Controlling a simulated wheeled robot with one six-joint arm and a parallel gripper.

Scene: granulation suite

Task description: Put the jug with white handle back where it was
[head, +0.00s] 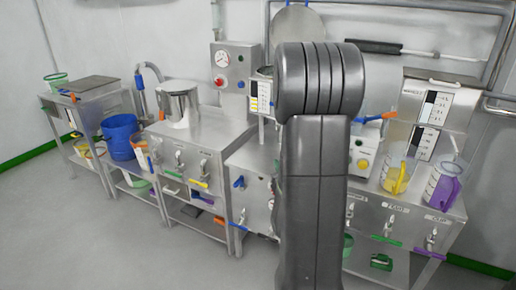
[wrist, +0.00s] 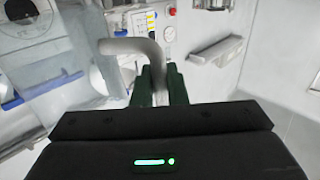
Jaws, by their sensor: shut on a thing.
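In the wrist view my gripper (wrist: 160,76) has its two dark green fingers closed around the lower part of a pale curved handle. The handle belongs to the clear jug with white handle (wrist: 62,68), whose see-through body fills the left of that view. The jug's base and whatever is under it are out of sight, so I cannot tell whether it is touching a surface. In the head view my own arm stands in the middle and hides the gripper and the held jug.
In the head view a jug with yellow handle (head: 397,172) and a jug with purple handle (head: 444,186) stand on the right steel bench (head: 385,205). A blue tub (head: 120,136) and a steel pot (head: 179,103) are at left. Grey floor (head: 95,225) is clear in front.

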